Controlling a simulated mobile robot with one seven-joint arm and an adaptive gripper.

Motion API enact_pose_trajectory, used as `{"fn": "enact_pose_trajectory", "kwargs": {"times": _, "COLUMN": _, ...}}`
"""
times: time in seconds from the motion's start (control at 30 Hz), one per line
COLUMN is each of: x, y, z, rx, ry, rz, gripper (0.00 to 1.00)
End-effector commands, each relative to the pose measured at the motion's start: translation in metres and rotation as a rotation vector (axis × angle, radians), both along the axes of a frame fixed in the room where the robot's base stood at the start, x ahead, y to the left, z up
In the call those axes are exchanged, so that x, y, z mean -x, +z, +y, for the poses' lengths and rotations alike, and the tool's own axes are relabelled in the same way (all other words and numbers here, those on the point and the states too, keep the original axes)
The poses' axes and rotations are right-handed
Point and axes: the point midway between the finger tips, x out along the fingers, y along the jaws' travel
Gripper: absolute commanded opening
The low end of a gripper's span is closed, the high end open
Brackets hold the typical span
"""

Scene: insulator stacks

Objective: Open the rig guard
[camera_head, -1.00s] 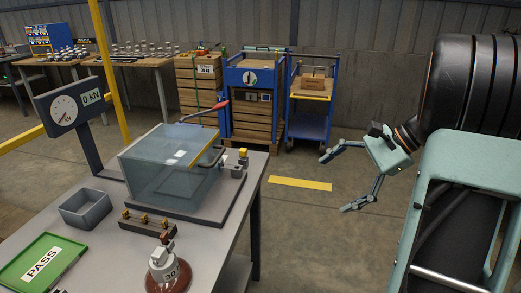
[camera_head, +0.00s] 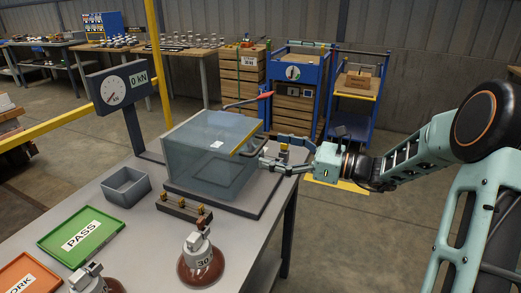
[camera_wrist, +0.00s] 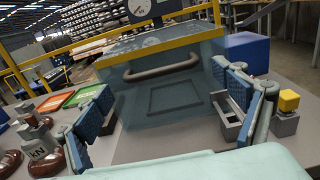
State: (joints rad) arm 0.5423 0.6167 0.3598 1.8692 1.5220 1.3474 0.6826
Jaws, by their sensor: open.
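The rig guard (camera_head: 208,160) is a clear, bluish box with a yellow strip along its top edge. It sits down over the dark base plate (camera_head: 225,208) on the grey table. In the wrist view the guard (camera_wrist: 170,100) fills the middle, and its dark bar handle (camera_wrist: 160,67) runs across the face towards me, below the yellow strip. My gripper (camera_head: 266,151) is open and empty at the guard's right side, fingers pointing at that face. In the wrist view its blue-padded fingers (camera_wrist: 165,110) are spread wide, with the handle beyond and between them. Whether they touch anything is unclear.
A red-tipped lever (camera_head: 250,99) rises behind the guard. A gauge (camera_head: 118,90), grey bin (camera_head: 126,187), green PASS tray (camera_head: 80,236) and insulator (camera_head: 201,260) are on the table's left and front.

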Motion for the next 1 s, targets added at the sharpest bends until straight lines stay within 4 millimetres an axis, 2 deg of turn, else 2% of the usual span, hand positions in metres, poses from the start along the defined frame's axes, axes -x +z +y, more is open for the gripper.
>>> {"fn": "enact_pose_trajectory", "kwargs": {"times": 0.1, "x": -0.006, "y": -0.001, "z": 0.02, "rx": 0.001, "ry": 0.003, "rz": -0.002, "gripper": 0.89}}
{"fn": "enact_pose_trajectory", "kwargs": {"times": 0.23, "x": -0.011, "y": -0.001, "z": 0.032, "rx": 0.0, "ry": 0.002, "rz": -0.001, "gripper": 0.89}}
{"fn": "enact_pose_trajectory", "kwargs": {"times": 0.63, "x": -0.014, "y": 0.0, "z": 0.038, "rx": 0.001, "ry": 0.0, "rz": -0.001, "gripper": 0.88}}
{"fn": "enact_pose_trajectory", "kwargs": {"times": 1.0, "x": -0.014, "y": 0.0, "z": 0.038, "rx": 0.001, "ry": 0.0, "rz": -0.001, "gripper": 0.47}}
